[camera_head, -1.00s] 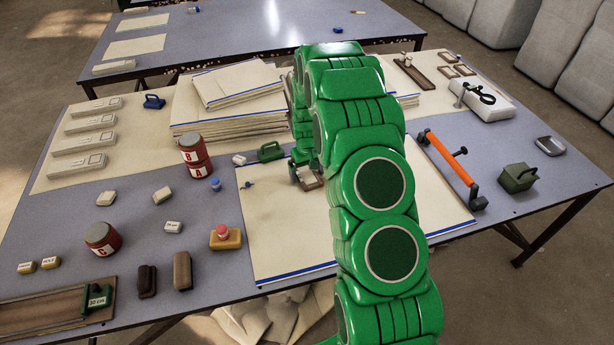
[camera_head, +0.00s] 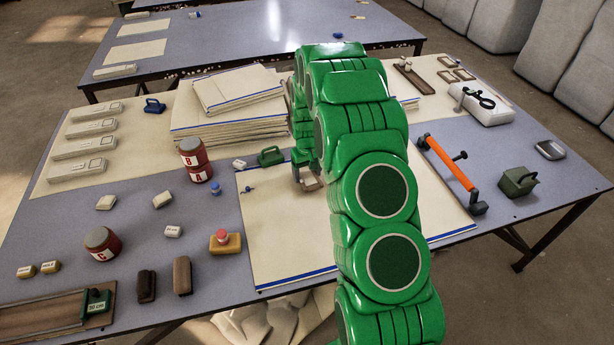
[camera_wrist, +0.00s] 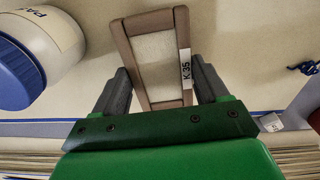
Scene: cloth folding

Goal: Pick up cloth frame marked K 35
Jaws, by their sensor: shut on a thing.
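The cloth frame marked K 35 (camera_wrist: 138,62) is a brown rectangular frame with pale cloth inside and a white label on its right side in the wrist view. My gripper (camera_wrist: 160,86) is shut on it, one dark finger at each side. In the head view, my gripper (camera_head: 305,172) is over the large pale cloth sheet (camera_head: 290,235), and a small part of the frame (camera_head: 309,183) shows below it. My green arm hides the rest. I cannot tell how far the frame is above the sheet.
A white jar with a blue lid (camera_wrist: 38,50) stands close to the frame at left in the wrist view. A dark blue piece (camera_wrist: 305,68) lies at right. A cloth stack (camera_head: 228,120), a green tool (camera_head: 271,156) and an orange-handled bar (camera_head: 450,165) surround the sheet.

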